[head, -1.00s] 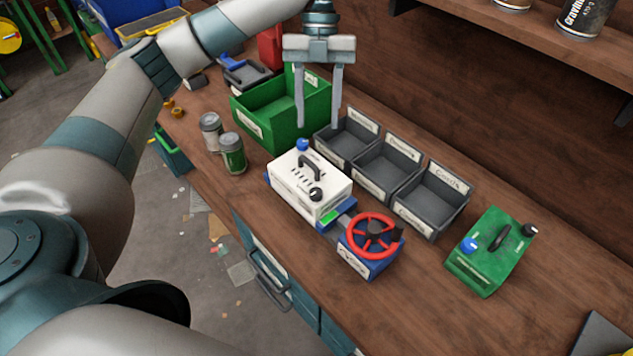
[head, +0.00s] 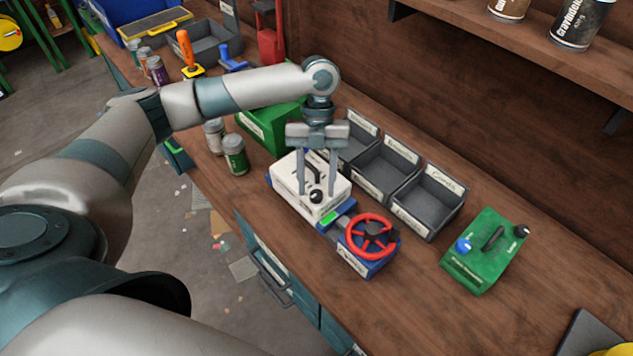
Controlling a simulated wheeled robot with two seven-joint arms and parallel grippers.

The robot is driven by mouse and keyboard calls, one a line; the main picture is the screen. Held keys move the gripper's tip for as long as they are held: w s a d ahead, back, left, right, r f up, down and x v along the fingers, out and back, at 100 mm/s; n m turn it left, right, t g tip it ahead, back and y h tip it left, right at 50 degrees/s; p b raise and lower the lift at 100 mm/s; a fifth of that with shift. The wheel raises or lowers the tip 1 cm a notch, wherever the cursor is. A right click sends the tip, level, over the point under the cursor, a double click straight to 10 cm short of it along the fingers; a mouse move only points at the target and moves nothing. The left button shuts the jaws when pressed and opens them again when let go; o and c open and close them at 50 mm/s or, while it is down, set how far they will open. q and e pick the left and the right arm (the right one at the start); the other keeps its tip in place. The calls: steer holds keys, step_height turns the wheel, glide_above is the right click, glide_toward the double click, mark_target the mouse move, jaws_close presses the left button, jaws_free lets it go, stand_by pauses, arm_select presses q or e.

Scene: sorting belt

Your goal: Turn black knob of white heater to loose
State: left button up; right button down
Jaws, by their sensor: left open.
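The white heater (head: 293,198) is a white box on a blue base near the front edge of the workbench. Its black knob (head: 316,196) is on the top at the near right corner, beside a black handle. My left gripper (head: 316,192) points straight down over the heater. Its two fingers are apart, one on each side of the knob in the picture. Whether they touch the knob cannot be told. The heater's blue knob is hidden behind the gripper. My right gripper is not in view.
A blue box with a red handwheel (head: 370,236) stands right of the heater. Grey bins (head: 428,202) and a green bin (head: 262,128) are behind it. Cans (head: 235,154) stand to the left. A green device (head: 485,252) is farther right, with bare bench between.

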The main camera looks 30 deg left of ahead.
arm_select(q)
steer(key=shift+s+d+f, duration=0.1)
steer(key=shift+s+f, duration=0.1)
steer(key=shift+f, duration=0.3)
steer(key=c, duration=1)
steer(key=shift+c, duration=0.4)
steer(key=shift+r, duration=0.1)
